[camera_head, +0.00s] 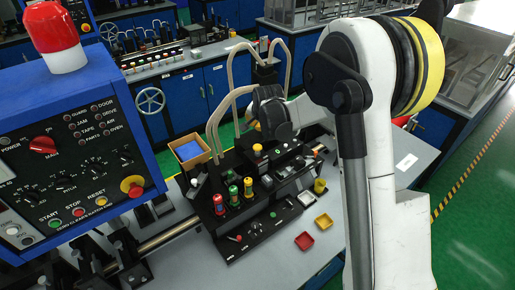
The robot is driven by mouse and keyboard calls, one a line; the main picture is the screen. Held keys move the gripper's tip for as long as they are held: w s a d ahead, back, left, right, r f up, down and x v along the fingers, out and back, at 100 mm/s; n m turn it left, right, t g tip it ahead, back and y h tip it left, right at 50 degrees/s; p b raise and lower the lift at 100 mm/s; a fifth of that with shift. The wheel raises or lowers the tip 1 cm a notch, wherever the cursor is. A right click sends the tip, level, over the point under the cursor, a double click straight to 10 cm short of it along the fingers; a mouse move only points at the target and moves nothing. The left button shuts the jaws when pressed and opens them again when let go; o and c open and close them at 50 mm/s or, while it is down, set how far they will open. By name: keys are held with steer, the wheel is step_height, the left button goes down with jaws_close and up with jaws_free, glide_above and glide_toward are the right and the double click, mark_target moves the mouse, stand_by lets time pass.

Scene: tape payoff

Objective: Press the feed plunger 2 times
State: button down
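No part can be told for certain as the feed plunger, because the labels on the black station (262,222) are too small to read. The station carries a red-topped post (219,205), a green-topped post (234,196) and a yellow-topped post (248,188) in a row. A yellow knob (257,150) stands farther back on it. My white arm comes in from the right and reaches over the back of the station. Its dark end, my gripper (272,124), is above and behind the posts. Its fingers are not clearly visible, and no contact can be made out.
A blue control cabinet (75,130) with a red lamp stands at the left. A cardboard box (189,152) with blue contents is behind the station. Pale hoses (216,125) arch behind.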

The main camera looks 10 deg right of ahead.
step_height(320, 180, down, 6)
steer(key=b, duration=0.3)
steer(key=shift+r, duration=0.25)
steer(key=shift+f+b, duration=0.5)
steer(key=shift+f, duration=0.1)
steer(key=shift+f, duration=0.1)
stand_by(0.5)
steer(key=shift+f+b, duration=0.3)
steer(key=shift+b, duration=0.25)
steer(key=shift+f+b, duration=1.25)
steer(key=shift+f, duration=0.05)
stand_by(0.9)
steer(key=shift+r, duration=0.1)
steer(key=shift+r+p, duration=0.8)
steer(key=shift+r, duration=0.85)
steer(key=shift+w, duration=0.1)
steer(key=shift+r+p, duration=1.35)
steer(key=shift+r, duration=1.15)
